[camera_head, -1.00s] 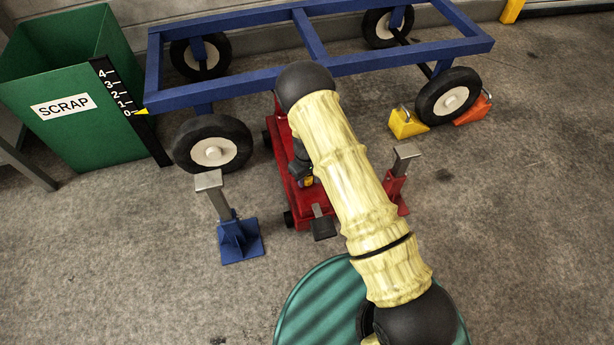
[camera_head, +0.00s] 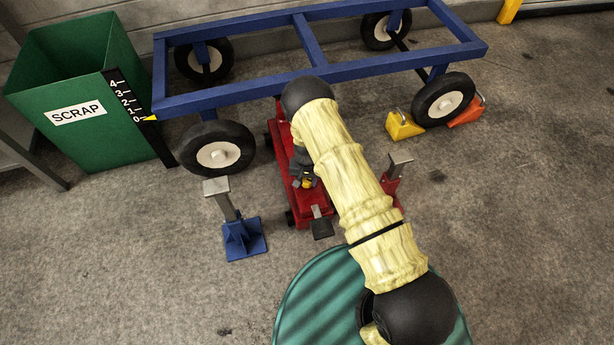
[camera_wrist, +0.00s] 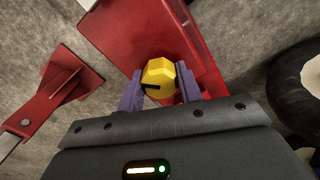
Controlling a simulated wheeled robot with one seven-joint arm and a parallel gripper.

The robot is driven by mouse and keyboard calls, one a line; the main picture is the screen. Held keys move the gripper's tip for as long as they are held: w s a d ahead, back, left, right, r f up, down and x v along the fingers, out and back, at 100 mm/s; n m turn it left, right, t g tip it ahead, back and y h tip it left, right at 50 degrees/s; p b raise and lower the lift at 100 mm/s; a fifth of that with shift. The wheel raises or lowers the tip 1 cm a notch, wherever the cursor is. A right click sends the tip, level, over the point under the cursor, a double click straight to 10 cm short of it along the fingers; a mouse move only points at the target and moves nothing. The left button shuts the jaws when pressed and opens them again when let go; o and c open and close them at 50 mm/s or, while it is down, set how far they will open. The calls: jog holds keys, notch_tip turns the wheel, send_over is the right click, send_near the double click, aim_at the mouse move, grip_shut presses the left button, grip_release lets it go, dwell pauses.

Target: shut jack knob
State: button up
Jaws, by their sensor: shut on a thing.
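The jack knob is a yellow faceted knob (camera_wrist: 159,78) with a black mark on its face, set on the red jack (camera_wrist: 150,35). In the wrist view my gripper (camera_wrist: 160,84) is shut on the knob, with one purple finger on each side of it. In the head view the jack (camera_head: 284,165) lies under the near side of the blue cart frame. The knob (camera_head: 307,183) shows there as a small yellow spot beside my gripper (camera_head: 305,180), and my arm covers part of the jack.
The blue cart (camera_head: 235,96) stands on black wheels behind the jack. A blue stand (camera_head: 243,238) is left of the jack and a red stand (camera_head: 394,182) right of it. Yellow (camera_head: 403,126) and orange chocks flank the right wheel. A green scrap bin (camera_head: 75,95) stands left.

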jog(key=m+p, duration=0.1)
jog(key=m, duration=0.3)
jog(key=shift+m+p, duration=0.3)
jog(key=shift+p, duration=0.1)
jog(key=m, duration=0.4)
jog(key=shift+p, duration=0.4)
jog(key=shift+d+m, duration=0.1)
jog(key=shift+m, duration=0.2)
jog(key=o, duration=1)
notch_tip(320, 180, up, 17)
jog(key=p, duration=0.6)
jog(key=shift+r, duration=0.2)
